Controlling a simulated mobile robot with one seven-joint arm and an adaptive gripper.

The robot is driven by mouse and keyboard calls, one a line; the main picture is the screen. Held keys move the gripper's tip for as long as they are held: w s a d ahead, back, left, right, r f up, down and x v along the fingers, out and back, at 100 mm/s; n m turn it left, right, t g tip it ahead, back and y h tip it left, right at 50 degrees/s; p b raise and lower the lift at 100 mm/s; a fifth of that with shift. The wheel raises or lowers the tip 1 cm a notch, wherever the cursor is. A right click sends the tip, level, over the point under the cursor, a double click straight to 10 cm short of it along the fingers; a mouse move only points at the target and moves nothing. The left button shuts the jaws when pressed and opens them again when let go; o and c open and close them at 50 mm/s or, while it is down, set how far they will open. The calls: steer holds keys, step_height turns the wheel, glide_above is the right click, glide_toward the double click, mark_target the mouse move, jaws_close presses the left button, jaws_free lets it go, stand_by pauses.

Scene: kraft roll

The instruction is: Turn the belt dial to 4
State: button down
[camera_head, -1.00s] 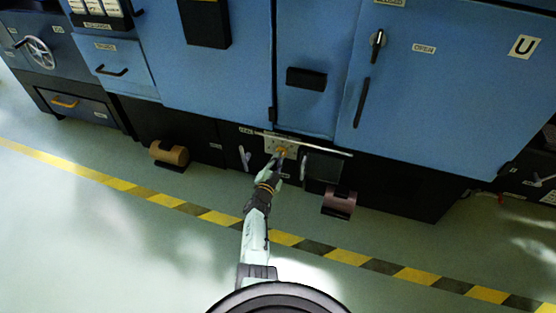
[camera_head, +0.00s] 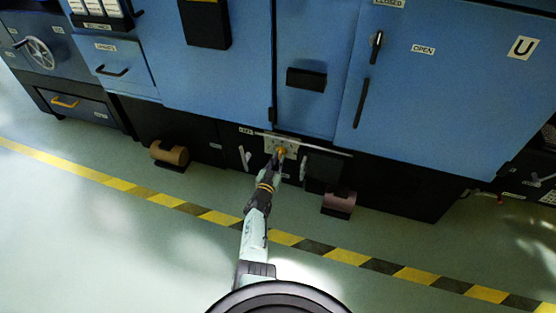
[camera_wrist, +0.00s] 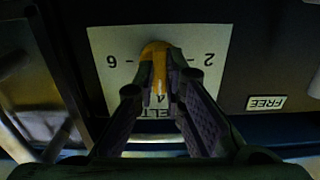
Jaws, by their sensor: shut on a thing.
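The belt dial (camera_wrist: 155,62) is an orange-yellow knob with a pale line on a light plate (camera_wrist: 103,55). In the wrist view the plate appears upside down, with 6, 4 and 2 and a partly covered word ending in "ELT". The pale line lies close to the 4, slightly tilted; the exact alignment is hard to tell. My gripper (camera_wrist: 158,88) is shut on the dial, with one dark finger on each side. In the head view the dial (camera_head: 281,151) sits on the plate low on the blue machine, my gripper (camera_head: 275,164) reaching it from the front.
A light bar (camera_head: 325,147) runs along the plate's top. Light levers stand left (camera_head: 245,158) and right (camera_head: 303,167) of the dial. Brown rolls (camera_head: 169,153) (camera_head: 339,203) stick out on both sides. The floor before the machine is open, crossed by a yellow-black stripe (camera_head: 230,219).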

stand_by(0.5)
steer(key=c, duration=1.7)
jaws_free()
steer(key=shift+o, duration=0.2)
